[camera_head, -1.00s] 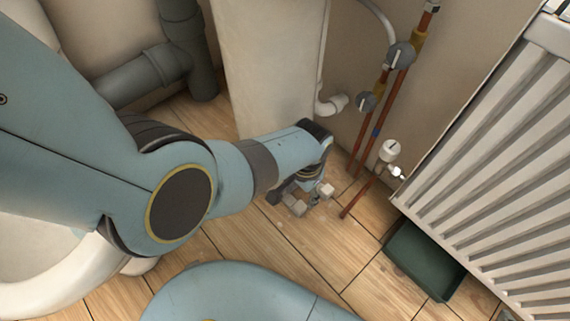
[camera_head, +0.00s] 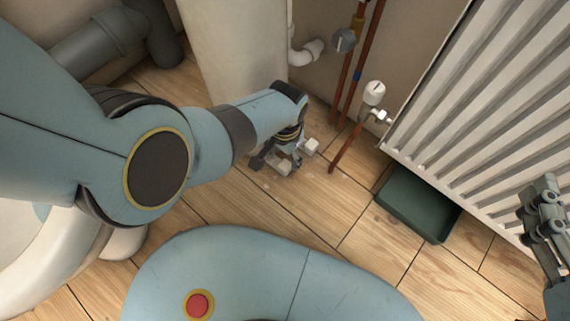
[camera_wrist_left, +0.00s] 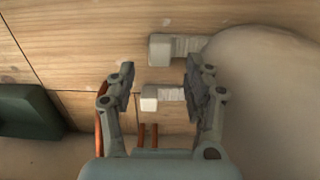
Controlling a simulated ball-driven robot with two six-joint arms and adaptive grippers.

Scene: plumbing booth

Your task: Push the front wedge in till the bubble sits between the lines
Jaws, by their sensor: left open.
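Two pale wedges lie on the wood floor at the foot of a cream upright body. One wedge (camera_head: 311,147) is nearer the copper pipes and shows in the left wrist view (camera_wrist_left: 150,98) between my open fingers, its ribbed end partly behind one finger. The other wedge (camera_head: 277,168) lies just beyond the fingertips in the wrist view (camera_wrist_left: 162,48), its ribbed end against the cream body's rounded edge. My left gripper (camera_head: 284,160) is low over the floor, open and empty in the wrist view (camera_wrist_left: 158,80). My right gripper (camera_head: 544,215) is at the right edge. No bubble or lines show.
The cream upright body (camera_head: 230,50) stands close to my left gripper. Copper pipes (camera_head: 345,135) and a white radiator valve (camera_head: 373,95) are to its right. A dark green tray (camera_head: 415,204) lies below the radiator (camera_head: 445,110).

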